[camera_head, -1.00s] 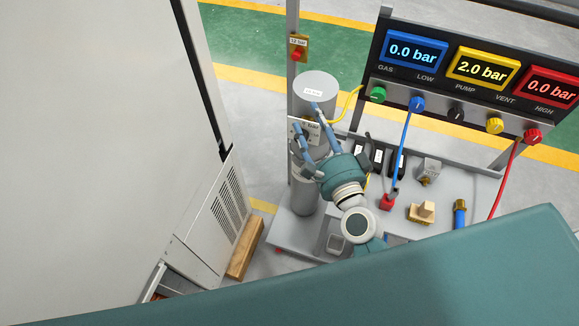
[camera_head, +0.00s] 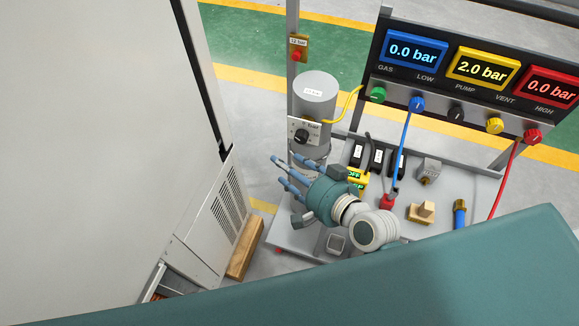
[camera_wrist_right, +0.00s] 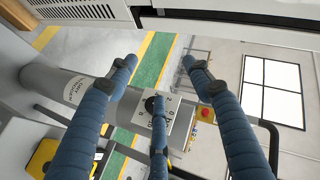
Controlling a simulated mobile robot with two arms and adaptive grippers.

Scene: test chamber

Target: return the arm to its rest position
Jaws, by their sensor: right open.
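My right gripper (camera_head: 283,176) is in the head view, in front of the grey cylinder and just below its dial. Its blue fingers are spread open, point left and hold nothing. The grey cylinder (camera_head: 315,92) stands upright with a black dial (camera_head: 302,136) on its grey block. The fingers look apart from the cylinder. In the right wrist view the open fingers (camera_wrist_right: 158,105) frame the dial (camera_wrist_right: 150,104) and the tilted-looking cylinder (camera_wrist_right: 65,88) behind them. My left gripper is not in view.
A panel (camera_head: 470,70) shows three pressure readouts above coloured knobs. Blue (camera_head: 403,150) and red (camera_head: 508,175) hoses hang from it. A white cabinet (camera_head: 100,130) fills the left.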

